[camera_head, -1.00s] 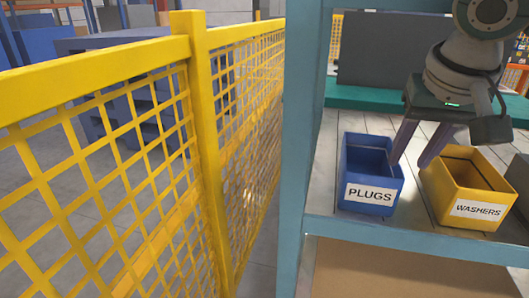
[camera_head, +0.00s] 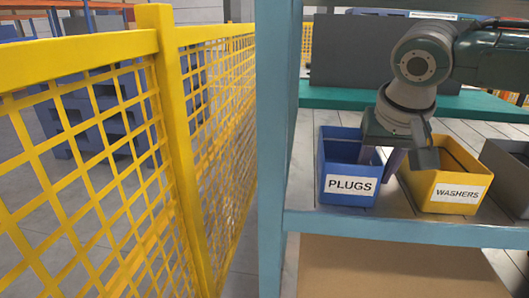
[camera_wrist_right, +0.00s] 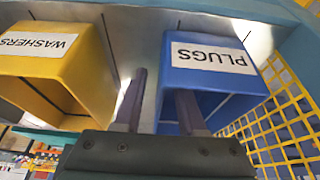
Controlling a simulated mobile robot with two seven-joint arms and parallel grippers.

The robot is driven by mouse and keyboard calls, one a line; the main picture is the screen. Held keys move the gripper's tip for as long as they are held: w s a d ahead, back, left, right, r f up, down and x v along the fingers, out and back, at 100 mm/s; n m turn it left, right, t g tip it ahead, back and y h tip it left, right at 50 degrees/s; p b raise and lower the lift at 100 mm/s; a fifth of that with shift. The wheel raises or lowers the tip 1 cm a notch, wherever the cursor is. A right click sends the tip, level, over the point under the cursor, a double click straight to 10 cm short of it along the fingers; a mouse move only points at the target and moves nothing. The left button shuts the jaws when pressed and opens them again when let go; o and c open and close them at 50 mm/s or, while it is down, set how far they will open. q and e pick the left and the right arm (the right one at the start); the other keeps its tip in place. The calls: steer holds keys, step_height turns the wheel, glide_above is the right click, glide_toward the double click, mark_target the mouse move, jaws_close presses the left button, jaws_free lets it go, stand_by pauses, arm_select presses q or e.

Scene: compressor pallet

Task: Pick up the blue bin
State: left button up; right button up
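The blue bin (camera_head: 349,186), labelled PLUGS, stands upright on the shelf just right of the teal post. My right gripper (camera_head: 381,158) is at the bin's right wall, pointing down, and hides part of that wall. In the right wrist view the blue bin (camera_wrist_right: 212,78) is right of centre. There the right gripper (camera_wrist_right: 162,85) is open, with one finger over the bin's opening and the other in the gap beside the yellow bin. The bin's wall lies between the fingers; I cannot tell whether they touch it. My left gripper is not in view.
A yellow WASHERS bin (camera_head: 452,188) stands close on the right, with a grey bin (camera_head: 509,172) beyond it. The teal post (camera_head: 272,150) and yellow mesh fence (camera_head: 170,120) are on the left. A dark panel (camera_head: 350,55) stands behind.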

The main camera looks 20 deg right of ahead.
jaws_close()
stand_by(1.3)
